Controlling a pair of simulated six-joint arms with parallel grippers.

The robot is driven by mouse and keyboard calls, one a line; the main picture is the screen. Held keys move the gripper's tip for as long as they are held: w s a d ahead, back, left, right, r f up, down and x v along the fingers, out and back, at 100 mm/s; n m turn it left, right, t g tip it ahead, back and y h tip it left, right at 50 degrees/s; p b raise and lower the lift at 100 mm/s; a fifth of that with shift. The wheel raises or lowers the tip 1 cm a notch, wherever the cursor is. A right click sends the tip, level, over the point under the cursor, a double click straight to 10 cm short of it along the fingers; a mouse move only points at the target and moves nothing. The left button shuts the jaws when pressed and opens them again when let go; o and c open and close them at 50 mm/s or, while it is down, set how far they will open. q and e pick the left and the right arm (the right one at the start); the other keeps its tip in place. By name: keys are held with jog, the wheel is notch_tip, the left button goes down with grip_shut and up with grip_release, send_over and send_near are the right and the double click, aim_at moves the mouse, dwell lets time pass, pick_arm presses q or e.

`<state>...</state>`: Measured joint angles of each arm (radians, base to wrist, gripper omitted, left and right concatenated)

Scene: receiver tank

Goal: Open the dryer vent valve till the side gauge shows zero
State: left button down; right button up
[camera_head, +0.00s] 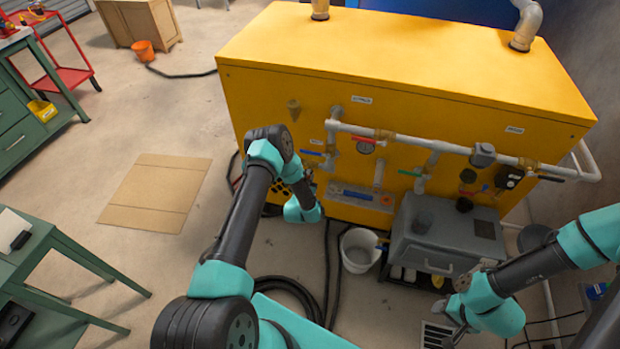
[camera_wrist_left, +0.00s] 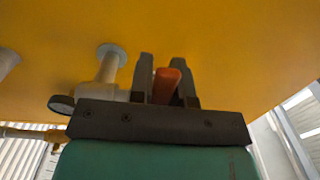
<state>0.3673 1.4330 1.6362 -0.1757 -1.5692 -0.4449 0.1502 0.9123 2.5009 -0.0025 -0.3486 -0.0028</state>
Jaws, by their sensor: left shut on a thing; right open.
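My left gripper (camera_head: 308,180) is at the front face of the yellow cabinet (camera_head: 400,55), below the left end of the pipework. In the left wrist view its two dark fingers (camera_wrist_left: 167,82) are shut on a red-orange valve handle (camera_wrist_left: 167,85), one finger on each side. In the head view my left arm hides that handle. A round gauge (camera_head: 365,147) sits on the cabinet front, right of my left gripper; its needle is too small to read. My right gripper (camera_head: 453,318) is open and empty at the lower right, in front of the grey box.
A grey pipe (camera_head: 440,146) runs across the cabinet front with several coloured handles. A grey box (camera_head: 440,237) and a white bucket (camera_head: 358,250) stand below it. Black hose (camera_head: 285,285) lies on the floor. Cardboard (camera_head: 157,190) lies on clear floor at left.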

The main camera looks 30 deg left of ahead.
pick_arm(q)
jog(key=shift+s+a+r+m, duration=0.15)
jog(key=shift+a+m, duration=0.35)
jog(key=shift+m, duration=0.45)
jog(key=shift+s+a+r+m, duration=0.15)
jog(key=shift+a+m, duration=0.3)
jog(key=shift+m, duration=0.55)
jog(key=shift+s+a+r+m, duration=0.1)
jog(key=shift+a+r+m, duration=0.1)
jog(key=shift+a+m, duration=0.55)
jog(key=shift+d, duration=0.25)
jog(key=c, duration=1.1)
grip_release()
jog(key=shift+o, duration=0.2)
jog(key=v, duration=1.7)
jog(key=shift+s, duration=0.2)
